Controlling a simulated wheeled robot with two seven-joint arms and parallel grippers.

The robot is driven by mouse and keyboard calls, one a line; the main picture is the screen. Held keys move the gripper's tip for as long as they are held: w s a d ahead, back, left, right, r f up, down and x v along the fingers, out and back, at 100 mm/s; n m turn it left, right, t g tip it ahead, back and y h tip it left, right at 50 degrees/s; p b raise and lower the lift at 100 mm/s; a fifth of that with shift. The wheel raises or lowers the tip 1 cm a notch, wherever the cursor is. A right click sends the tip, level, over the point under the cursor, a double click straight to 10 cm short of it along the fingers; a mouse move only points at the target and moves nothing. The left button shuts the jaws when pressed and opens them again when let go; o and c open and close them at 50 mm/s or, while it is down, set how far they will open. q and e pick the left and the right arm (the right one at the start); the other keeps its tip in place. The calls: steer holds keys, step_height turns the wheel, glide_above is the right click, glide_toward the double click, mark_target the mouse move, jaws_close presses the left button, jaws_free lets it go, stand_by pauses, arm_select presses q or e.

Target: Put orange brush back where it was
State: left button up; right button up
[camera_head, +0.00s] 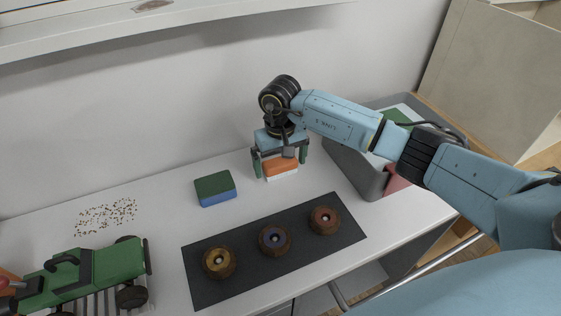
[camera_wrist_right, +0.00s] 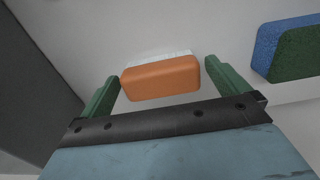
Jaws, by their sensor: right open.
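The orange brush (camera_head: 281,168), with an orange top and a white underside, lies on the white table near the wall. My right gripper (camera_head: 280,167) is over it with its green fingers apart, one on each side. In the right wrist view the brush (camera_wrist_right: 162,78) sits between the open fingertips (camera_wrist_right: 158,80), with a visible gap at the right finger; whether the left finger touches it I cannot tell. My left gripper is not in view.
A green and blue sponge (camera_head: 215,188) lies left of the brush. A dark mat (camera_head: 205,290) with three wheels is in front. A grey bin (camera_head: 362,178) stands close on the right.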

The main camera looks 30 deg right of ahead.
mark_target(280, 161)
step_height(280, 161, up, 12)
steer(key=shift+f, duration=0.15)
